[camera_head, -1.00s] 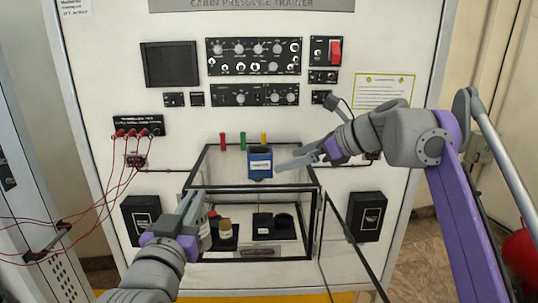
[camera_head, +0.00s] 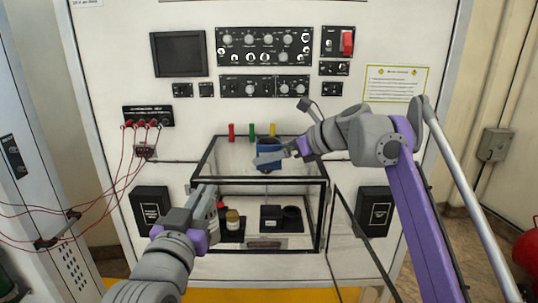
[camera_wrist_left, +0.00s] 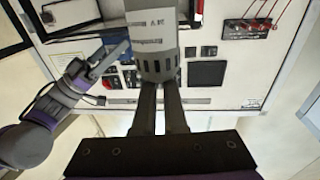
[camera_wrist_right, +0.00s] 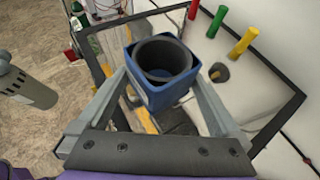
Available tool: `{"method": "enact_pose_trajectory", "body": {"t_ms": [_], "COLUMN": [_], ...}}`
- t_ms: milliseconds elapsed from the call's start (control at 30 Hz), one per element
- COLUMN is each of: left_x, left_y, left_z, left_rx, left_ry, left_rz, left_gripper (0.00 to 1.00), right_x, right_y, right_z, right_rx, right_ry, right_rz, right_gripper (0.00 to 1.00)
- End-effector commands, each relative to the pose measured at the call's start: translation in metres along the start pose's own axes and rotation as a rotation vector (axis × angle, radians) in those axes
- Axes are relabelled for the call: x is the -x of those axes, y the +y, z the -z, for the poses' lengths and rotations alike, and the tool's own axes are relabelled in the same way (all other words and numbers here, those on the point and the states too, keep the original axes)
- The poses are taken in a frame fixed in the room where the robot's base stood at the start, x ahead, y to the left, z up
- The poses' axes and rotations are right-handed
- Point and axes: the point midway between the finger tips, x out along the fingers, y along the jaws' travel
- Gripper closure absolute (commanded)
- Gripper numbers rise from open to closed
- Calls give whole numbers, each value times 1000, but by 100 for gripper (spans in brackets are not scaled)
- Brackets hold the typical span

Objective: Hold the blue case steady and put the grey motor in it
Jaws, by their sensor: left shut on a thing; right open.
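The blue case (camera_head: 271,148) stands upright, open end up, on top of the clear black-framed box. In the right wrist view the blue case (camera_wrist_right: 162,75) shows a dark round opening that looks empty. My right gripper (camera_head: 270,158) is open, with one finger on each side of the case; contact is unclear. My left gripper (camera_head: 208,203) is shut on the grey motor (camera_wrist_left: 152,45), a slotted cylinder with a white label. The motor also shows at the left of the right wrist view (camera_wrist_right: 28,88), apart from the case and to the left of it.
Red (camera_head: 231,132), green (camera_head: 252,132) and yellow (camera_head: 272,130) posts stand behind the case. The clear box (camera_head: 325,215) holds several small parts. Red wires (camera_head: 115,180) hang at the left. A panel with switches (camera_head: 264,47) rises behind.

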Motion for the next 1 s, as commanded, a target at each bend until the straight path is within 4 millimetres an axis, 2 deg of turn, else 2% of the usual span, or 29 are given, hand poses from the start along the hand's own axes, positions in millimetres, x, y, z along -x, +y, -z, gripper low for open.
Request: {"method": "enact_pose_trajectory", "body": {"t_ms": [133, 433, 733, 867, 1000], "left_x": [0, 0, 0, -1, -11], "left_y": [0, 0, 0, 0, 3], "left_z": [1, 1, 1, 2, 14], "left_rx": [0, 0, 0, 0, 0], "left_ry": [2, 2, 2, 2, 1], "left_rz": [0, 0, 0, 0, -9], "left_gripper": [100, 100, 100, 100, 100], "right_x": [-6, -7, -7, -7, -7], "right_y": [0, 0, 0, 0, 0], "right_z": [0, 0, 0, 0, 1], "right_rx": [1, 0, 1, 1, 1], "right_ry": [0, 0, 1, 1, 1], "right_rz": [-1, 0, 0, 0, -1], "right_gripper": [0, 2, 56, 57, 57]}}
